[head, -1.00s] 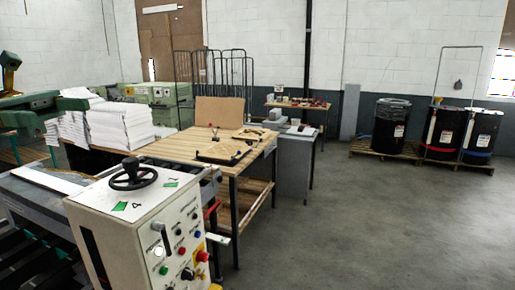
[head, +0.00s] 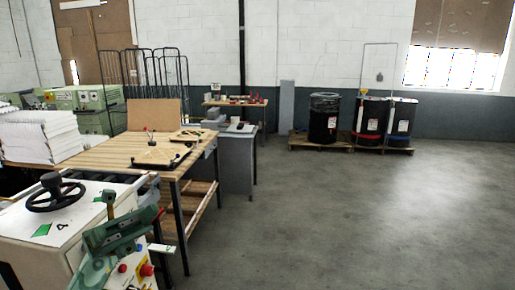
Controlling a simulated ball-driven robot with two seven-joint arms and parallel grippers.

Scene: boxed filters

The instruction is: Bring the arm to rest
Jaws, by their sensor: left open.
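My left gripper (head: 130,218), green and dark, is at the lower left of the head view. It is open, and I see nothing between its fingers. It shows in front of the white control cabinet (head: 30,236), over part of its button panel. The green arm comes up to it from the bottom edge of the picture. My right gripper is not in view.
The cabinet carries a black handwheel (head: 56,194) and a red button (head: 146,270). Behind it stand a wooden table (head: 110,152) and white paper stacks (head: 40,137). Dark drums (head: 323,120) stand on a pallet at the back. The grey floor (head: 350,220) at right is clear.

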